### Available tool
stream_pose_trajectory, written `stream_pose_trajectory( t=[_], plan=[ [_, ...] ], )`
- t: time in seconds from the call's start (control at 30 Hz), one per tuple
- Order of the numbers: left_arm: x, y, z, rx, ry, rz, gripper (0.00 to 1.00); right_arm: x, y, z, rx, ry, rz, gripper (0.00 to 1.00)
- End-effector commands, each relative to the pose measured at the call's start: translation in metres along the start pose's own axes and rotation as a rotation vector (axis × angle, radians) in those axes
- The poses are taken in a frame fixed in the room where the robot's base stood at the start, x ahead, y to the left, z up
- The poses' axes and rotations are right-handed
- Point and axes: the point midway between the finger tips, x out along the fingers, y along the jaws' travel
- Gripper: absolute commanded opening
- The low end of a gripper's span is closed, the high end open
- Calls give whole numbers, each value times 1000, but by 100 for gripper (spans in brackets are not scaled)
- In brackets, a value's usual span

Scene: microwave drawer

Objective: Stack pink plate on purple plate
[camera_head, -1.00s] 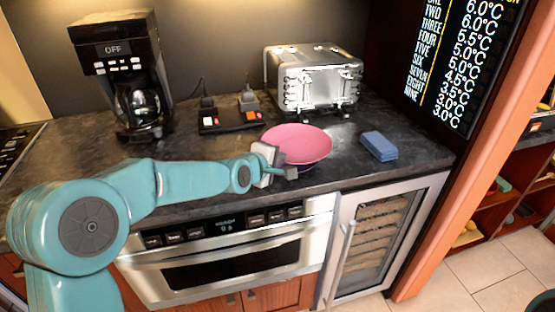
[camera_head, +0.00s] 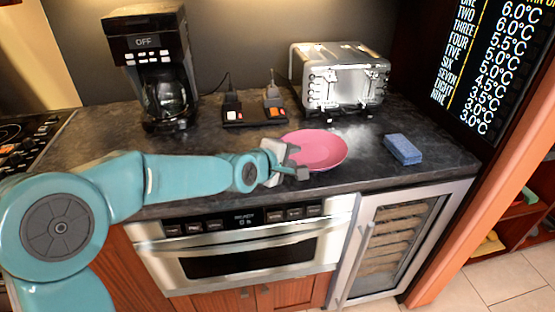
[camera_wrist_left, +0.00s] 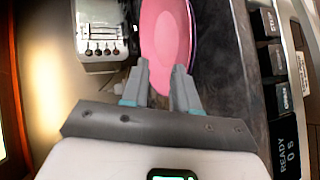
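The pink plate (camera_head: 318,149) lies on the dark counter, in front of the toaster. A thin purple edge, the purple plate (camera_head: 322,170), shows under its front rim, and the rest of it is hidden. My left gripper (camera_head: 296,168) is at the plate's left front rim. In the left wrist view, the fingers (camera_wrist_left: 160,88) are apart, with the near rim of the pink plate (camera_wrist_left: 164,40) showing between and beyond their tips. I cannot tell whether they touch it. My right gripper is in neither view.
A silver toaster (camera_head: 340,80) stands behind the plates, and a blue sponge (camera_head: 403,149) lies to their right. The oven (camera_head: 245,255) is below the counter's front edge.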

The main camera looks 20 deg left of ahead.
Motion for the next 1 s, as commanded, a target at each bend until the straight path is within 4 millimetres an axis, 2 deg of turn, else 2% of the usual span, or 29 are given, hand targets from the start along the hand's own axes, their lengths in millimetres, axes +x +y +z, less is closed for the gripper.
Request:
stream_pose_trajectory(
  t=[0.1,0.2,0.33,0.5,1.0],
  plan=[
    [-30,0,0,-1,1,5,29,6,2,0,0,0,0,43],
    [-48,0,0,0,1,4,29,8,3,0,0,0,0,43],
    [-64,0,0,0,0,1,29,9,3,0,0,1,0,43],
    [-70,0,0,0,0,0,29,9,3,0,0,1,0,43],
    [-70,0,0,0,0,0,29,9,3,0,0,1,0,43]
  ],
)
